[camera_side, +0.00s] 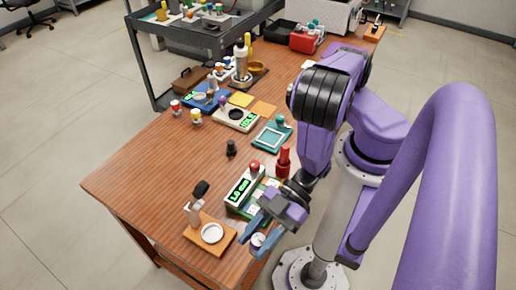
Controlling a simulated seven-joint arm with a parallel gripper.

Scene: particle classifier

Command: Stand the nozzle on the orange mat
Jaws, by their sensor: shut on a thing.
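My gripper (260,235), with blue fingers, is low at the near right edge of the wooden table. It is shut on a small white and purple piece (258,241), which I take to be the nozzle. The fingers partly hide it, so its exact shape and tilt are unclear. The orange mat (263,108) is a flat square farther back on the table, beside a yellow mat (240,99). The orange mat looks bare, and my gripper is well apart from it.
A green-display device (240,188) and an orange-based stand with a white dish (212,234) are near my gripper. A red upright piece (284,160), a black piece (231,148) and a teal tray (270,136) stand farther back. The table's left front is clear.

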